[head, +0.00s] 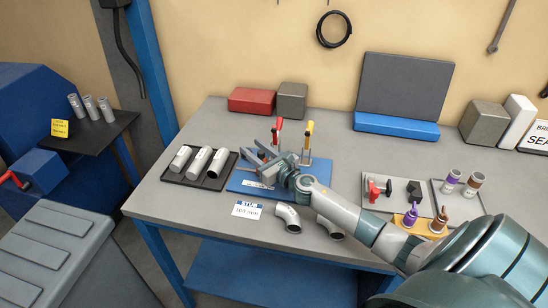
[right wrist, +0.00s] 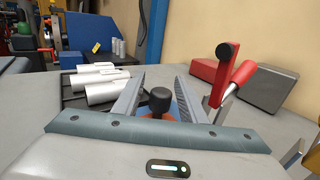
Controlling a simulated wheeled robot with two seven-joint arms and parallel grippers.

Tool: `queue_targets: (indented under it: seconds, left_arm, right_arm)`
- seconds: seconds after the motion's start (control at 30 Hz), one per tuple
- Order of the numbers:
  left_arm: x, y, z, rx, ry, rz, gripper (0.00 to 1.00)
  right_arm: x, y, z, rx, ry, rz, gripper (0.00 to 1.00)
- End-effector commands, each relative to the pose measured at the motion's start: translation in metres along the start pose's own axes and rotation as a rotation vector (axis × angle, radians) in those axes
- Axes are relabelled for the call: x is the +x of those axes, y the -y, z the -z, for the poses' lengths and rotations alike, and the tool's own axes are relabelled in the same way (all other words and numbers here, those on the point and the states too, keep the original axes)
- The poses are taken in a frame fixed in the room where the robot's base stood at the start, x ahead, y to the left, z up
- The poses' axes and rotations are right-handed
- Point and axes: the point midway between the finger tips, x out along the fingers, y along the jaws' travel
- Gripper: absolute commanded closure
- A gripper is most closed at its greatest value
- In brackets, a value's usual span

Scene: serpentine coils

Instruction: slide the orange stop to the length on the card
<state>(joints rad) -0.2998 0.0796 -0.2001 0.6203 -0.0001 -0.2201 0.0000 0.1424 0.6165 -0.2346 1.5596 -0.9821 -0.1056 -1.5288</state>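The card (head: 247,209), white with a blue heading, lies at the table's front edge; its small print is hard to read. Behind it is a blue fixture plate (head: 236,182) with a rule-like white strip. My right gripper (head: 265,154) is over this plate and hides much of it. In the right wrist view my right gripper (right wrist: 160,92) is open, its fingers apart. Between and beyond the fingers is a black knob (right wrist: 160,99) with a bit of the orange stop (right wrist: 154,116) under it. I cannot tell whether a finger touches it. My left gripper is out of view.
Red-handled (head: 278,125) and yellow-handled (head: 309,128) clamps stand close behind my gripper. A black tray (head: 221,183) with three tubes is at left. Bent pipes (head: 289,218) lie in front. A grey tray (head: 377,203) with tools is at right.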

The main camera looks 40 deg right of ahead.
Motion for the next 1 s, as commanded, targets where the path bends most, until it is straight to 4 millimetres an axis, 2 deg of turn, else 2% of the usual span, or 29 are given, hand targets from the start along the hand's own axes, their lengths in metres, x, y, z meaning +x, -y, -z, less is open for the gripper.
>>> queue_targets:
  seconds: [0.27,1.0]
  left_arm:
    - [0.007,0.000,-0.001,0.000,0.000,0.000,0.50]
    - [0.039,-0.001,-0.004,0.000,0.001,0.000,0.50]
  right_arm:
    - [-0.029,0.000,0.003,-0.003,-0.002,-0.002,0.62]
    - [-0.140,0.000,0.003,-0.001,-0.002,-0.001,0.62]
